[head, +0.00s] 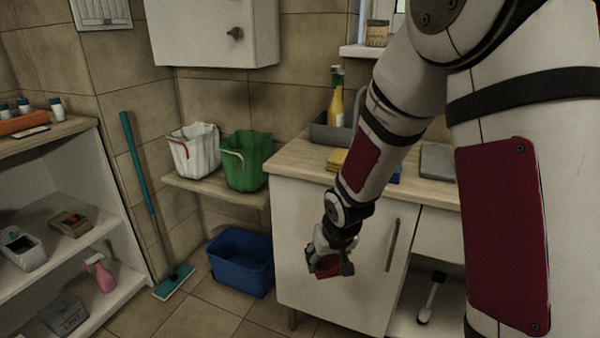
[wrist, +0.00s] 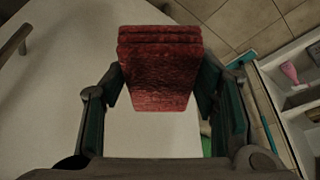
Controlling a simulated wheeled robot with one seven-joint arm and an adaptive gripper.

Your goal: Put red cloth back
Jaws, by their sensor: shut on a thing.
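My gripper (head: 329,267) is shut on the red cloth (head: 328,270), in front of the white cabinet door below the counter. In the wrist view the red cloth (wrist: 160,75) is a folded, layered block between the two fingers of my gripper (wrist: 160,95). On the counter (head: 300,158) a yellow folded cloth (head: 338,159) lies partly behind my arm. A bit of blue (head: 394,176) shows at the arm's right edge. What lies behind the arm is hidden.
A grey caddy (head: 328,130) with a yellow bottle (head: 335,105) stands at the counter's back. White (head: 193,150) and green (head: 246,160) buckets stand on a low shelf left of it. A blue basin (head: 240,262) is on the floor. A teal mop (head: 172,281) leans left. The cabinet handle (head: 392,245) sticks out.

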